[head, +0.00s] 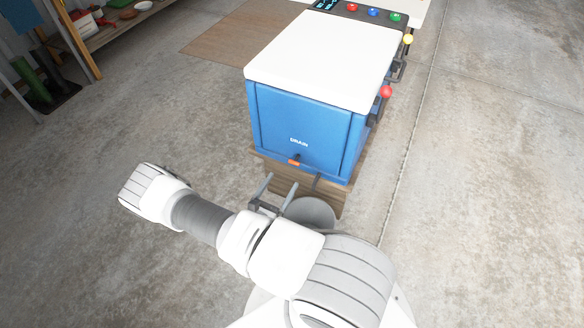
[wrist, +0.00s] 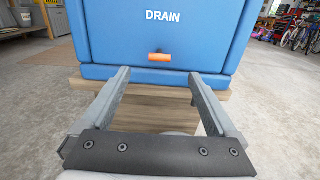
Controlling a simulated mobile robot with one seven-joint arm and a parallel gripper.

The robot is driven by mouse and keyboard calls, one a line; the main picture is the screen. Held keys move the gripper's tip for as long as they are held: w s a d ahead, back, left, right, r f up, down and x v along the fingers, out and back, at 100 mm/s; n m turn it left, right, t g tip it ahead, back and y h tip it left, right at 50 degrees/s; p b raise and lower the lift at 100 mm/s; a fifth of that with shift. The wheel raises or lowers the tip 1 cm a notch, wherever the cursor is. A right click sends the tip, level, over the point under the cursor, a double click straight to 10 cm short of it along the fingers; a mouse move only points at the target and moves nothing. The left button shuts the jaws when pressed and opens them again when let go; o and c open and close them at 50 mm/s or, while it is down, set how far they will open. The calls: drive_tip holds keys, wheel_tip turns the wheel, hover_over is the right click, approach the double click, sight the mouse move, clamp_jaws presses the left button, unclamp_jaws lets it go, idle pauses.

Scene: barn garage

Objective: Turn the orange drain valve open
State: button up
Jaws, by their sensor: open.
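The orange drain valve (head: 294,162) is a small handle low on the front face of a blue machine (head: 290,128), under the white word DRAIN. In the wrist view the valve (wrist: 160,57) lies horizontal, a little above and between my fingertips. My gripper (wrist: 158,75) is open and empty, its two grey fingers pointing at the blue front with the valve beyond them. In the head view my gripper (head: 292,180) shows just in front of the machine, below the valve. No contact with the valve is visible.
The machine has a white top (head: 325,55) and stands on a wooden base (wrist: 160,105). A red knob (head: 386,91) and a yellow knob (head: 408,39) stick out on its right side. A shelf (head: 110,25) stands at the back left. Concrete floor is clear on both sides.

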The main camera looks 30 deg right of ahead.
sight(296, 159)
drive_tip(key=b+x, duration=0.1)
drive_tip(key=x, duration=0.7)
drive_tip(key=shift+d+b, duration=0.15)
drive_tip(key=shift+b, duration=0.15)
drive_tip(key=shift+w, duration=0.1)
drive_tip(key=c, duration=1.4)
drive_tip(key=shift+o, duration=0.2)
